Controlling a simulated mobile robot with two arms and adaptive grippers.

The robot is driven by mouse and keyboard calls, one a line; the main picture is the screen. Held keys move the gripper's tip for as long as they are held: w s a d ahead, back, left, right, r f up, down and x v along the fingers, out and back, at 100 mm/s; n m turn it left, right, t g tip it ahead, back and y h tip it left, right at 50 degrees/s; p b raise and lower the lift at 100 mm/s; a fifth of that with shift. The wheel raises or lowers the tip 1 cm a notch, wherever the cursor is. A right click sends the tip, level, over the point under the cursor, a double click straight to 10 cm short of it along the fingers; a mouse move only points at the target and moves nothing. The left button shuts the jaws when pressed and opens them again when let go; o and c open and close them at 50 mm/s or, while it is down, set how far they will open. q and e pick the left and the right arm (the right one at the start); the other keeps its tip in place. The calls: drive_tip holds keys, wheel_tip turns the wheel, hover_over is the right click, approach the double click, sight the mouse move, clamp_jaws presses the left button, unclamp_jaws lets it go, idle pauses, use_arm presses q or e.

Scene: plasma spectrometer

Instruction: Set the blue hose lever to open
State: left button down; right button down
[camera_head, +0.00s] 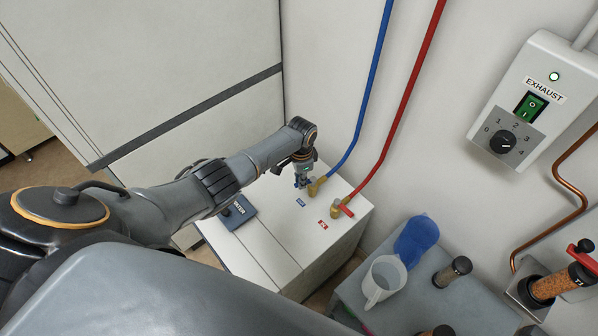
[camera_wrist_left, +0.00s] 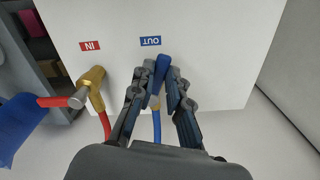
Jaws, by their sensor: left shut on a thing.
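The blue lever (camera_wrist_left: 163,66) is between the fingers of my left gripper (camera_wrist_left: 160,88), which is shut on it. In the left wrist view the lever points toward the blue OUT label (camera_wrist_left: 151,41), roughly in line with the blue hose (camera_wrist_left: 157,125). In the head view my left gripper (camera_head: 303,178) is at the brass fitting (camera_head: 316,187) where the blue hose (camera_head: 368,95) meets the white cabinet (camera_head: 262,262). The fingers hide much of the lever and its valve. My right gripper is not in view.
A red lever (camera_head: 347,210) on the red hose (camera_head: 405,105) sits close by on the right, near the IN label (camera_head: 323,225). Walls bound the cabinet.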

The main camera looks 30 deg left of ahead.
use_arm(q)
drive_tip(key=n+p, duration=0.1)
drive_tip(key=n, duration=0.1)
drive_tip(key=d+n, duration=0.1)
drive_tip(key=n, duration=0.1)
drive_tip(key=shift+s+d+p, duration=0.1)
drive_tip(key=shift+s+p, duration=0.25)
drive_tip(key=shift+s, duration=0.05)
idle(0.4)
drive_tip(key=c, duration=1.3)
unclamp_jaws()
drive_tip(key=shift+r, duration=0.1)
wheel_tip(320, 180, up, 12)
